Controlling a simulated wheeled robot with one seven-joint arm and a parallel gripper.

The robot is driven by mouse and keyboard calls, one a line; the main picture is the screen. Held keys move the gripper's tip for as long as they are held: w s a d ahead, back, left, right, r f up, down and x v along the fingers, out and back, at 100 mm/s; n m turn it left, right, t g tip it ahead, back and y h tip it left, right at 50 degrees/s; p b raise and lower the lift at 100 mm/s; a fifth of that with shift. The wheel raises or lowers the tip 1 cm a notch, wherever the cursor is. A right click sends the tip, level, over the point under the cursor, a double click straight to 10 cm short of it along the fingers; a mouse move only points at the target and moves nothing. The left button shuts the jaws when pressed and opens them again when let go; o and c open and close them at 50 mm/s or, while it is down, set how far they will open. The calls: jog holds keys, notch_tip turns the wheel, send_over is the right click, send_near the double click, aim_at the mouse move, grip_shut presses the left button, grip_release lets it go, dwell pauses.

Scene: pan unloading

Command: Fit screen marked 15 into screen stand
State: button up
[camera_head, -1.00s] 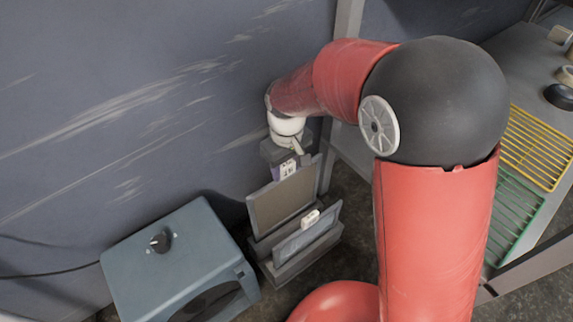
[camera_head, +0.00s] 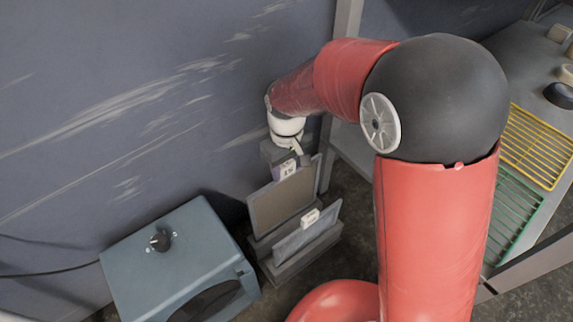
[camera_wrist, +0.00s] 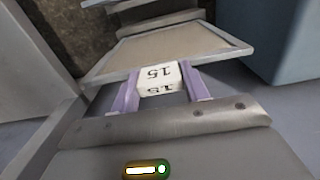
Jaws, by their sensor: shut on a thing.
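The screen marked 15 (camera_head: 281,205) is a flat framed panel held upright, tilted slightly, over the rear part of the grey screen stand (camera_head: 287,271). In the wrist view the screen (camera_wrist: 165,47) extends away from its white tab (camera_wrist: 160,78), which reads 15. My gripper (camera_wrist: 160,84) is shut on that tab, with a purple finger on each side. In the head view my gripper (camera_head: 285,166) is at the screen's top edge. The stand hides the screen's lower edge, so I cannot tell how deep it sits.
Another screen (camera_head: 306,233) with a white tab stands in the front of the stand. A blue-grey box (camera_head: 178,262) with a black knob is at the left. The wall is close behind. A bench with yellow (camera_head: 540,146) and green (camera_head: 512,212) racks is at the right.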

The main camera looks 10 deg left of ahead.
aim_at(287, 190)
jog(key=shift+f+b, duration=0.65)
jog(key=shift+f, duration=0.6)
dwell(0.5)
jog(key=shift+f, duration=3.95)
dwell(1.7)
jog(key=o, duration=1.1)
